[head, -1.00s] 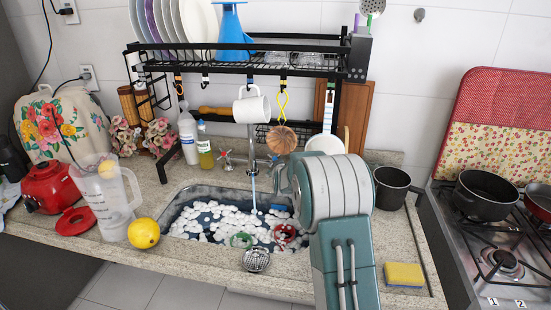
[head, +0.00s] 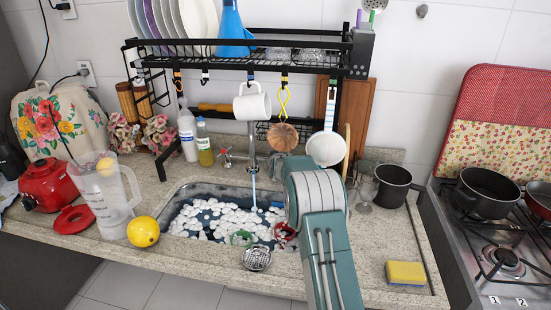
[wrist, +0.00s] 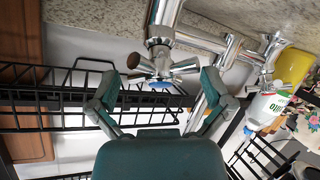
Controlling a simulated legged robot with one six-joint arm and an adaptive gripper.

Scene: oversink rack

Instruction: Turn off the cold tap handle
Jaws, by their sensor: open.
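The cold tap handle (wrist: 160,68) is a chrome cross-shaped knob with a blue cap, in the upper middle of the wrist view. My gripper (wrist: 172,72) is open, its two green fingers spread on either side of the handle, with nothing clamped between them. Whether a finger touches the handle I cannot tell. In the head view my arm hides the gripper and most of that side of the tap. The tap spout (head: 252,140) stands behind the sink, and a thin stream of water (head: 253,182) falls from it. The other tap handle (head: 226,156) shows to the left.
The sink (head: 182,205) holds many white pieces and water. A black dish rack (head: 215,66) stands over it, with a hanging mug (head: 252,106), brush (head: 284,136) and strainer (head: 326,148). A dark pot (head: 393,184) and yellow sponge (head: 405,273) are at right.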

